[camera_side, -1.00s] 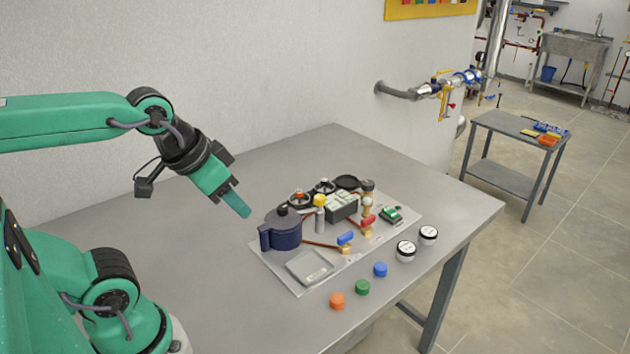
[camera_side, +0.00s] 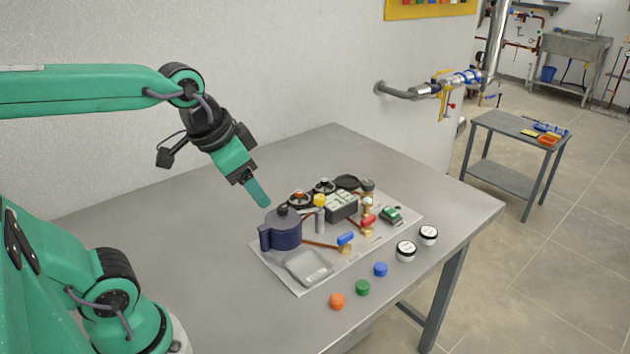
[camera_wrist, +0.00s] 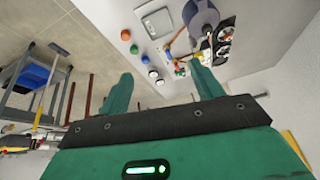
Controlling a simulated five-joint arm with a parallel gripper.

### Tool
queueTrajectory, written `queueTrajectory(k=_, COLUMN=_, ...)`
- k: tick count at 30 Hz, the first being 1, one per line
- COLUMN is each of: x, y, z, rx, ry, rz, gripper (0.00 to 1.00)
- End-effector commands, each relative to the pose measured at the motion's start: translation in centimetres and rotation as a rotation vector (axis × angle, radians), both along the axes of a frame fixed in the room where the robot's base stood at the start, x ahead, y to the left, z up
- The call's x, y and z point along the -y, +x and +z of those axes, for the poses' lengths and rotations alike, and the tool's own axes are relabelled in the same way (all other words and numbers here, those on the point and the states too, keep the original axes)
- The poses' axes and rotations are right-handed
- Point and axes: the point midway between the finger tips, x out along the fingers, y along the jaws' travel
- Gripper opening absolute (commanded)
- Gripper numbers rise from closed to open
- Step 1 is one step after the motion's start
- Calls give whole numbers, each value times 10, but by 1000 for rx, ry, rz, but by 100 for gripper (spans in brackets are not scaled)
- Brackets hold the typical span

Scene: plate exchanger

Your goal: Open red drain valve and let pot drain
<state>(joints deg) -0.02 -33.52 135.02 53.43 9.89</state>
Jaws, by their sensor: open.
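The dark blue pot (camera_side: 284,236) with a dark lid stands at the left of the light board on the table. It shows at the top of the wrist view (camera_wrist: 203,16). The red drain valve (camera_side: 367,220) sits on a brass fitting with copper pipe, right of the pot. A blue-handled valve (camera_side: 345,239) is nearer the pot. My gripper (camera_side: 260,196) is in the air above and behind the pot, apart from the red valve. In the wrist view my gripper (camera_wrist: 160,68) has its two fingers spread and empty. I cannot tell water level or flow.
A grey tray (camera_side: 309,267) lies before the pot. A yellow-topped post (camera_side: 320,205) and a grey block (camera_side: 342,206) stand between the pot and the red valve. Orange (camera_side: 337,300), green and blue caps and two white-labelled jars line the front edge. The table's left is clear.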

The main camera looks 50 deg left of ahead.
Motion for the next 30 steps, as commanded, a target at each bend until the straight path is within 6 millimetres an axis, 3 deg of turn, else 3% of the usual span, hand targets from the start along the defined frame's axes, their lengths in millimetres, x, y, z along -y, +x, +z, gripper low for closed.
queueTrajectory(k=9, x=0, y=60, z=13, rx=-81, ry=95, rz=-226, gripper=65)
queueTrajectory(k=16, x=0, y=106, z=11, rx=-135, ry=153, rz=-394, gripper=65)
queueTrajectory(k=30, x=-1, y=198, z=-20, rx=-239, ry=242, rz=-750, gripper=65)
